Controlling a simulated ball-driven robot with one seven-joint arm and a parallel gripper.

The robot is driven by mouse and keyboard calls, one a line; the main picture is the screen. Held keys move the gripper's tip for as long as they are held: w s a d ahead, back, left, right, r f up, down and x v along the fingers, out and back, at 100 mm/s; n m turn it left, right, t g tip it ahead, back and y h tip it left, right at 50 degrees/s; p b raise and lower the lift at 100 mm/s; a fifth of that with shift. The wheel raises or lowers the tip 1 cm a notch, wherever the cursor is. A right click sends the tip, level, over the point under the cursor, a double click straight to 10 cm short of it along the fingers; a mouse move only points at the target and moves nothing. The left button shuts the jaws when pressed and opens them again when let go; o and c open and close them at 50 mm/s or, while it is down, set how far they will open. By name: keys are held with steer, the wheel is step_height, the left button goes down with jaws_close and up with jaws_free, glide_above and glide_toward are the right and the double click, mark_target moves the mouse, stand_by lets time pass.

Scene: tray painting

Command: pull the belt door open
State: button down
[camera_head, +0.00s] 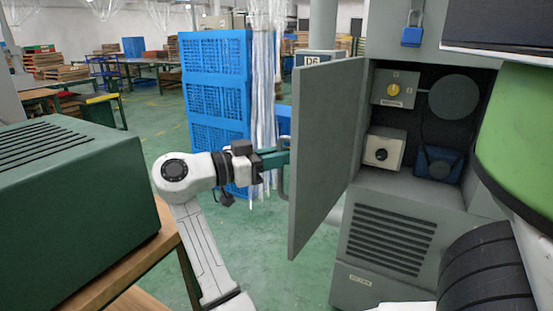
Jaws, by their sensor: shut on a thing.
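The belt door (327,150) is a grey panel standing open, swung out to the left from the grey cabinet (395,220). A metal handle (284,180) shows at its left edge. My gripper (284,160) is at that handle on the door's outer side and is shut on it. The fingertips are partly hidden by the door edge. Inside the cabinet are a box with a yellow knob (394,89), a round grey disc (454,97), a pale box with a black dial (383,150) and a blue part (438,163).
A dark green housing (75,205) on a wooden table stands at the left. Stacked blue crates (215,100) and clear strip curtains stand behind my arm. A blue padlock (412,36) hangs on the upper cabinet. Green floor (165,125) is free between the housing and crates.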

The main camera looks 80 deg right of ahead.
steer(key=shift+s+d, duration=0.2)
steer(key=shift+d, duration=0.05)
steer(key=c, duration=1.5)
jaws_free()
steer(key=shift+o, duration=1.4)
steer(key=shift+s+d, duration=0.1)
steer(key=shift+d, duration=0.1)
steer(key=shift+a, duration=0.15)
